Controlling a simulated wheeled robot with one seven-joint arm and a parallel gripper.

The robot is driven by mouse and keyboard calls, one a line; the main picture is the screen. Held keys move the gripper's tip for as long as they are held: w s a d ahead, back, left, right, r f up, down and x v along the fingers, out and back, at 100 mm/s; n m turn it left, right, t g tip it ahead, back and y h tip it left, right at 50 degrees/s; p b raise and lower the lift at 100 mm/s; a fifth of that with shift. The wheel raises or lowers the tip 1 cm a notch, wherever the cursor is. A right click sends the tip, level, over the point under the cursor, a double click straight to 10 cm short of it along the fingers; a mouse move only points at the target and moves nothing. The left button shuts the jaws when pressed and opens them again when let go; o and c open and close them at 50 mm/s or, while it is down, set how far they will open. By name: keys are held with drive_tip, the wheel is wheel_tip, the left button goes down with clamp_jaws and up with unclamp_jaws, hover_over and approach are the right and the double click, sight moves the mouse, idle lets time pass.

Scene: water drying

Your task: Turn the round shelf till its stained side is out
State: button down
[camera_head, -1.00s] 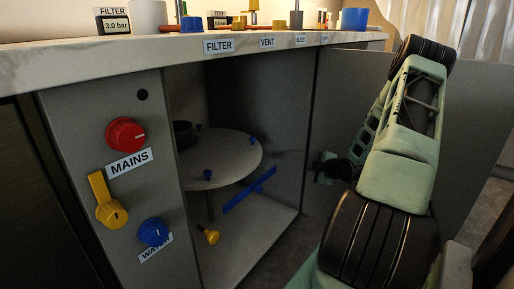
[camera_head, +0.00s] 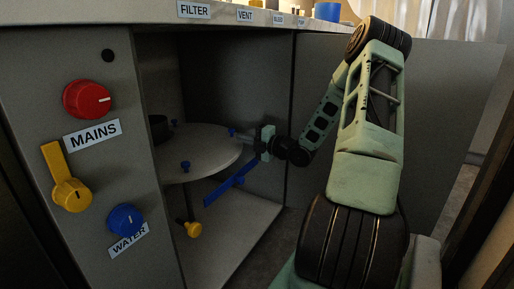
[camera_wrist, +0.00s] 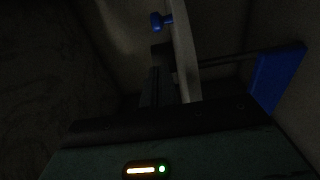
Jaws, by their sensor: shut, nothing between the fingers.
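The round shelf (camera_head: 208,148) is a pale grey disc inside the open cabinet. Blue pegs stand on it, one at its front (camera_head: 186,166) and one at its right rim (camera_head: 232,132). A dark round object (camera_head: 158,128) sits at its left. I make out no clear stain on the part that shows. My gripper (camera_head: 243,136) is shut and empty at the shelf's right rim, close to the right peg; I cannot tell if they touch. In the wrist view the shelf (camera_wrist: 184,50) shows edge-on beside my dark fingers (camera_wrist: 157,82), with a blue peg (camera_wrist: 160,21) beyond.
A blue bar (camera_head: 228,187) slants below the shelf, also in the wrist view (camera_wrist: 275,78). A yellow knob (camera_head: 193,229) is near the cabinet floor. The front panel (camera_head: 85,180) stands left, the open door (camera_head: 440,140) right. The counter (camera_head: 130,12) is above.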

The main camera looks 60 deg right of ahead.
sight(235, 134)
drive_tip(key=w, duration=0.1)
drive_tip(key=w+d+b, duration=0.1)
drive_tip(key=w, duration=0.1)
drive_tip(key=shift+w+d+f+b, duration=0.15)
drive_tip(key=shift+w+d+b, duration=0.1)
drive_tip(key=shift+d+b, duration=0.1)
drive_tip(key=shift+w+d, duration=0.35)
drive_tip(key=shift+w, duration=0.15)
drive_tip(key=w+d, duration=0.1)
drive_tip(key=w, duration=0.1)
drive_tip(key=w+d, duration=0.2)
drive_tip(key=shift+w+d, duration=0.25)
drive_tip(key=shift+s+a, duration=0.1)
